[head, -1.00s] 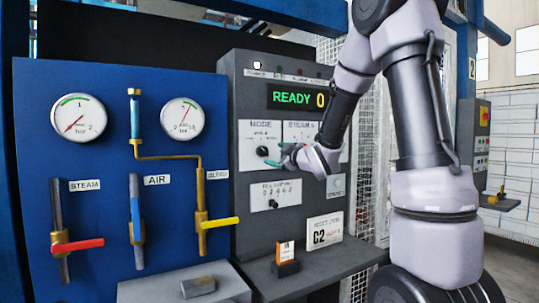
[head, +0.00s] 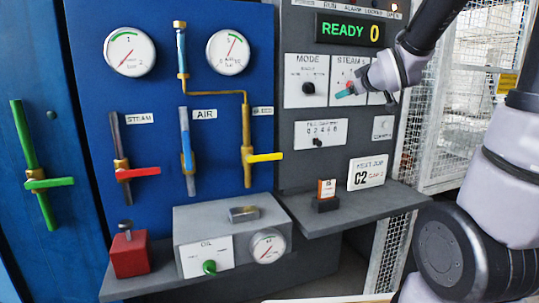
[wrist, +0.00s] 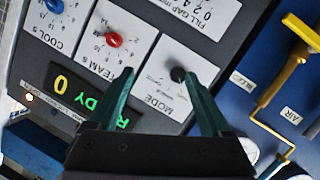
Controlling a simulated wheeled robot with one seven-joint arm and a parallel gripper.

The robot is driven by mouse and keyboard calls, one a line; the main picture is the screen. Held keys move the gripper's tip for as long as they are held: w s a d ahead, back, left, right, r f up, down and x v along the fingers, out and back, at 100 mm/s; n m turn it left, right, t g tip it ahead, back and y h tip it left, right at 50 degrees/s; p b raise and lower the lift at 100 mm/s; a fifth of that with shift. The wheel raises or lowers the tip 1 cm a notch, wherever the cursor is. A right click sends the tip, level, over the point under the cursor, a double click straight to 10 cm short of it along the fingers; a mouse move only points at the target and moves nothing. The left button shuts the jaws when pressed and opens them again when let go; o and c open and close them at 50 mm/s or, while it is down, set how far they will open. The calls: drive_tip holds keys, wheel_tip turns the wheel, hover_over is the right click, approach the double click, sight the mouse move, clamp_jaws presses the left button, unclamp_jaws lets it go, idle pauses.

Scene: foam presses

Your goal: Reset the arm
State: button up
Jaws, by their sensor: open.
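My gripper (head: 346,92) is in front of the grey control panel (head: 296,132) in the head view, near the steam dial plate (head: 345,68). In the wrist view its two green fingers (wrist: 163,92) are spread apart and nothing is between them. Beyond the fingers is the panel face, with the black MODE knob (wrist: 178,74) near the right finger. The red steam knob (wrist: 113,40) and blue cool knob (wrist: 54,6) are further left. The display (head: 354,30) reads READY 0. My arm hides part of the panel's right side in the head view.
A blue board (head: 88,80) holds gauges and pipes with a red lever (head: 138,172), a yellow lever (head: 265,157) and a green lever (head: 50,183) to its left. A grey shelf (head: 385,205) juts out below, with a card (head: 367,173) and a small orange-labelled block (head: 326,190). Mesh fencing (head: 445,130) stands right.

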drive_tip(key=s+a+f+m+g, duration=0.1)
drive_tip(key=s+m+g, duration=0.3)
drive_tip(key=s, duration=0.8)
drive_tip(key=s+a+f+m+g+y, duration=0.1)
drive_tip(key=s+m+g, duration=0.3)
drive_tip(key=s, duration=0.9)
drive_tip(key=shift+a+f+m, duration=0.35)
drive_tip(key=shift+f+m, duration=0.05)
drive_tip(key=shift+m, duration=0.8)
